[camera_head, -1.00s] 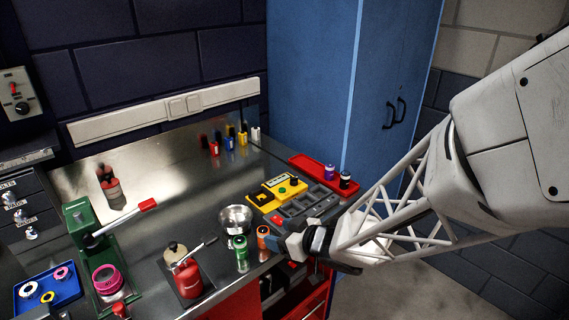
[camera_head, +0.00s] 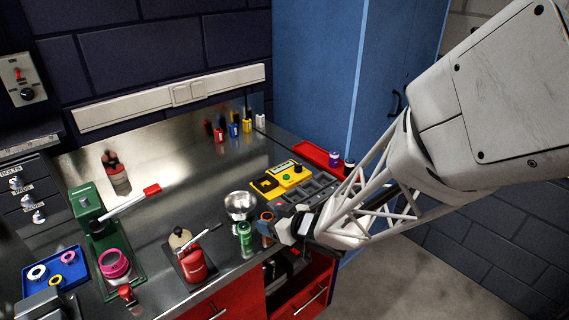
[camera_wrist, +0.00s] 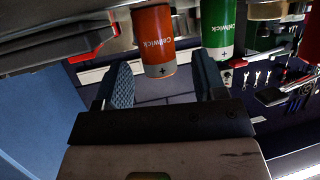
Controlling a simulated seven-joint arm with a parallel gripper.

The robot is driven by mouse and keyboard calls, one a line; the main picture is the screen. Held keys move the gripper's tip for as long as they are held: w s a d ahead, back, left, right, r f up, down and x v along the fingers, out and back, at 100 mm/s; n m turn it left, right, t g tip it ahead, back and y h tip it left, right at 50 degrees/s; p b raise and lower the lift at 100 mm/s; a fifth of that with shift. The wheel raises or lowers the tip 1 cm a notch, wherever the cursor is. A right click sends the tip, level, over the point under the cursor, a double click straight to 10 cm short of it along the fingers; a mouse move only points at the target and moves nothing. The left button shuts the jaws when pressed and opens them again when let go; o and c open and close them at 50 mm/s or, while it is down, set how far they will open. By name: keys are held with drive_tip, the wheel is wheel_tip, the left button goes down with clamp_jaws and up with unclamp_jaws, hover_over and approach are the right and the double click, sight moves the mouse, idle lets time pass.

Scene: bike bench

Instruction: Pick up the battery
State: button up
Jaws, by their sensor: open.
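An orange battery (camera_head: 266,217) stands on the bench near its front edge, partly hidden by my gripper in the head view. In the wrist view this orange battery (camera_wrist: 153,35) shows its "Cellwick" label and a plus-marked end, lying between the lines of my two blue fingers. My gripper (camera_head: 266,229) is open and empty, with its fingertips close to the battery; contact cannot be told. A green battery (camera_head: 245,238) stands just left of the orange one. It also shows in the wrist view (camera_wrist: 216,28), outside the right finger.
A metal bowl (camera_head: 240,204) stands behind the batteries. A grey compartment tray (camera_head: 308,192) and a yellow device (camera_head: 283,180) lie behind my gripper. An open red drawer (camera_head: 308,298) is below.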

sight(267, 215)
drive_tip(key=shift+x, duration=1.1)
drive_tip(key=c, duration=1.1)
drive_tip(key=shift+o, duration=0.2)
drive_tip(key=shift+r, duration=0.15)
drive_tip(key=shift+r, duration=0.6)
wheel_tip(267, 215, up, 2)
drive_tip(key=s+d, duration=0.3)
drive_tip(key=s, duration=0.4)
drive_tip(key=s+d+r, duration=0.1)
drive_tip(key=s+d, duration=0.3)
drive_tip(key=s, duration=0.3)
drive_tip(key=shift+s+r, duration=0.15)
drive_tip(key=shift+r, duration=0.1)
